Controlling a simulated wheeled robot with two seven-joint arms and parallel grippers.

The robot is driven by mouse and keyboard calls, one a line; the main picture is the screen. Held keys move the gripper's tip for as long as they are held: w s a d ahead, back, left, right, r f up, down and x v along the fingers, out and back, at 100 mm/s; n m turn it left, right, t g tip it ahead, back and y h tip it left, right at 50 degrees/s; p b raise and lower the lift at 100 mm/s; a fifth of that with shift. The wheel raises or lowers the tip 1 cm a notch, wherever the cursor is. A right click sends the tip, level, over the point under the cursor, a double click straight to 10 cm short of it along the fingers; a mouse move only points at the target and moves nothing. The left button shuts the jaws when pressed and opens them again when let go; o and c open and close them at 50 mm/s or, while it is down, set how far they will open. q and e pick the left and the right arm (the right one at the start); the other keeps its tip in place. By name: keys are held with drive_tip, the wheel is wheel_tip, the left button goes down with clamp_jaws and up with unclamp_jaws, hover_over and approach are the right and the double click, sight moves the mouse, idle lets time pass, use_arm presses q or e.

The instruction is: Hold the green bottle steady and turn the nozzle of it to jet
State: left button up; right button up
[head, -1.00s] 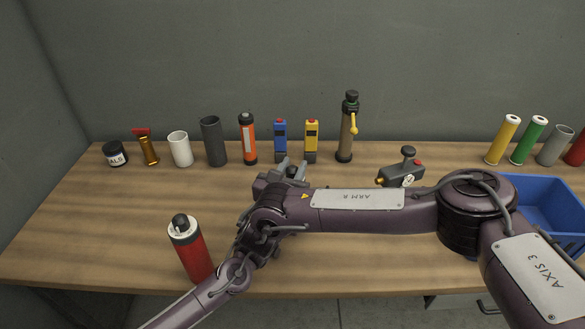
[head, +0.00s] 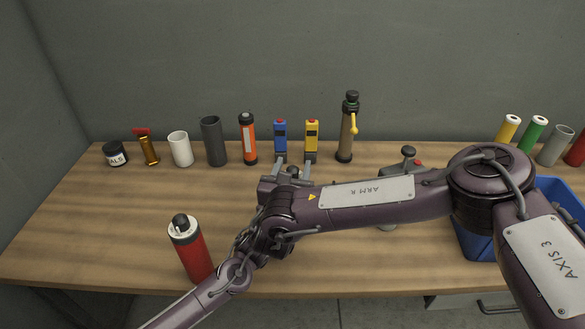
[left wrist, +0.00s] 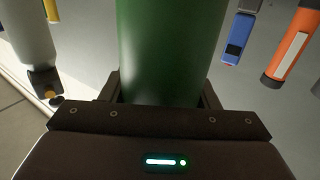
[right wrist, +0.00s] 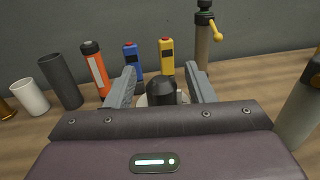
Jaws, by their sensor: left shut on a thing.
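The green bottle (left wrist: 170,45) fills the middle of the left wrist view, between the jaws of my left gripper (left wrist: 160,94), which is shut on its body. In the head view the bottle's body and my left gripper are hidden behind my right arm. The bottle's dark nozzle (right wrist: 162,91), above a pale collar, shows in the right wrist view. My right gripper (right wrist: 163,80) is open, one finger on each side of the nozzle, with visible gaps. In the head view my right gripper (head: 291,168) is at mid-table. The nozzle's setting marks cannot be read.
A red bottle (head: 192,252) stands near the front left. A blue crate (head: 568,198) is at right, partly behind my right arm.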

drive_tip(key=s+a, duration=0.2)
drive_tip(key=s, duration=0.9)
drive_tip(key=shift+s, duration=0.4)
use_arm(q)
drive_tip(key=o, duration=1.3)
drive_tip(key=shift+c, duration=0.2)
